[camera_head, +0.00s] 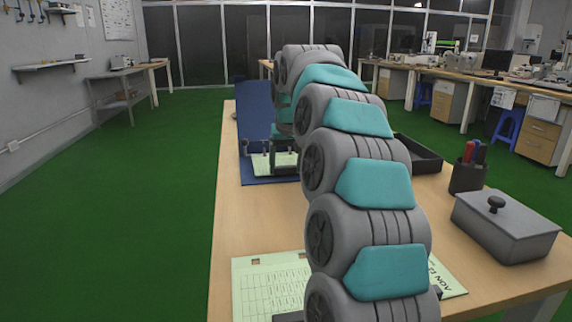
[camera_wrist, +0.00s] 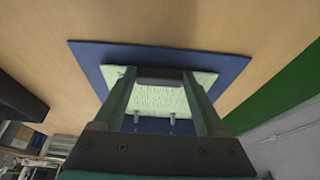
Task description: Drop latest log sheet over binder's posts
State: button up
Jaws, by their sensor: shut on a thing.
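A blue binder (camera_head: 256,102) lies open at the far left of the table, its cover leaning up; its blue board shows in the wrist view (camera_wrist: 232,66). A pale green sheet (camera_head: 262,163) is over the board, also seen in the wrist view (camera_wrist: 158,97). Two grey posts (camera_wrist: 172,118) stand at its edge. My gripper (camera_wrist: 159,75) is over the sheet, shut on a dark bar (camera_wrist: 159,73). I cannot tell whether the bar is joined to the sheet. Another pale green printed sheet (camera_head: 268,288) lies on the near table, partly hidden by my arm.
A black tray (camera_head: 418,153), a dark pen cup (camera_head: 467,178) and a grey lidded box (camera_head: 505,228) stand on the table (camera_head: 233,215) right of my arm. The table's left strip is bare. Green floor lies beyond its left edge.

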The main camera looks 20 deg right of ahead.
jog(key=o, duration=1.3)
jog(key=shift+r, duration=0.15)
jog(key=shift+v, duration=3.75)
